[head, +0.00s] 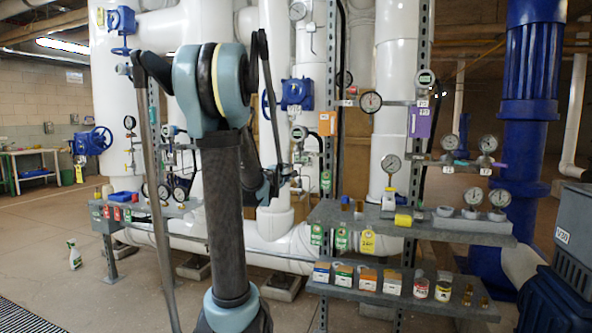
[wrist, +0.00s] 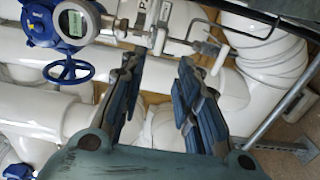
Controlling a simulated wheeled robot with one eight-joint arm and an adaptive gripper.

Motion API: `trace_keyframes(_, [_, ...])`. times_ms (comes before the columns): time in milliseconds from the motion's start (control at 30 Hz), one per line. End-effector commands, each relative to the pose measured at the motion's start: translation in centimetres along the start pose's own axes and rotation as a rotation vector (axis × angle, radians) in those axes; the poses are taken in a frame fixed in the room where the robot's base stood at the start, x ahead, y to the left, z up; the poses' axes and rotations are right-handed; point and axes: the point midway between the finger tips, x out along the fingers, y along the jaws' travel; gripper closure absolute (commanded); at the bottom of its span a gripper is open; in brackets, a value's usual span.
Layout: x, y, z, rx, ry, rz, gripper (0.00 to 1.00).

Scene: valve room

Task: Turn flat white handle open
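My gripper (wrist: 159,64) is open in the wrist view, its two blue-padded fingers spread apart with nothing between them. Beyond the fingertips is a small white valve fitting (wrist: 160,38) with a labelled plate. In the head view my arm covers much of this area, and I cannot make out the handle there.
A round gauge (wrist: 77,20) and a blue handwheel (wrist: 68,72) are close left of the fingers. White pipes (wrist: 255,55) lie behind. In the head view, a metal shelf (head: 400,295) with several small boxes stands right of my arm. Open floor (head: 40,225) lies left.

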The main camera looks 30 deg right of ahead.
Motion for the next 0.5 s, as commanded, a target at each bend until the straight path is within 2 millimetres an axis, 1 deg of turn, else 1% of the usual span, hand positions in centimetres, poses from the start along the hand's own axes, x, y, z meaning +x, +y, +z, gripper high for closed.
trace_keyframes(33, [0.8, 0.0, 0.0, 0.0, 0.0, 0.0, 0.7])
trace_keyframes(500, [7.4, 0.0, -0.1, 0.001, 0.001, 0.0, 0.7])
